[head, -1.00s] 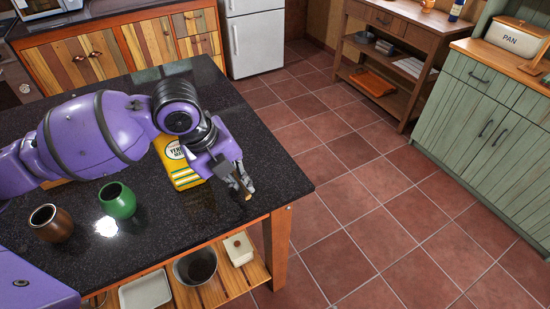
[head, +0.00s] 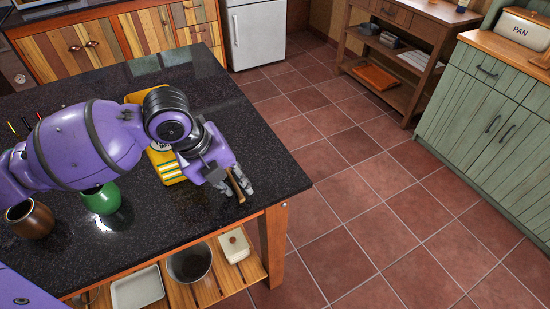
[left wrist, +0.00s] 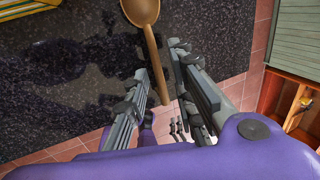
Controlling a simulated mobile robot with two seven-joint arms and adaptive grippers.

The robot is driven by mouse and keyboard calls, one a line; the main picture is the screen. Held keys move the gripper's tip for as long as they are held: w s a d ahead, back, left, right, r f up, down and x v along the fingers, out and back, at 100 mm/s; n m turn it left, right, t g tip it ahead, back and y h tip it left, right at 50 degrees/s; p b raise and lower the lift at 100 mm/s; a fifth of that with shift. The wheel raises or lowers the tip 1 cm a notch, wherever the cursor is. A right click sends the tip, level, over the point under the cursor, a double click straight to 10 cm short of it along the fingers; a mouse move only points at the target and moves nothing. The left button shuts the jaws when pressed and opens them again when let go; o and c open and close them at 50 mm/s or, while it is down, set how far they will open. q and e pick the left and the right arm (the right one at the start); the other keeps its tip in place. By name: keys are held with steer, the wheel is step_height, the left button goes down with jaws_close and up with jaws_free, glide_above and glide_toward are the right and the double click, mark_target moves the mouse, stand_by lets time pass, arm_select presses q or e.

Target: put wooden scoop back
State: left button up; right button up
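The wooden scoop (left wrist: 157,60) is in my left gripper, its handle between the two fingers, in the left wrist view. Its rounded bowl sticks out past the fingers toward the top edge. In the head view only a short piece of the scoop (head: 236,187) shows at the fingers; the rest is hidden. Whether the scoop touches the countertop is unclear. My right gripper does not show.
A yellow yerba packet (head: 167,166) is beside my left wrist, partly hidden by it. A green cup (head: 101,199) and brown cup (head: 30,220) stand left. A slatted shelf below holds a white tray (head: 138,287), a metal bowl (head: 189,264) and a white dish (head: 234,246).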

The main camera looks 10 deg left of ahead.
arm_select(q)
steer(key=shift+s, duration=0.15)
steer(key=shift+r, duration=0.1)
steer(key=p+v, duration=0.1)
steer(key=v, duration=1.1)
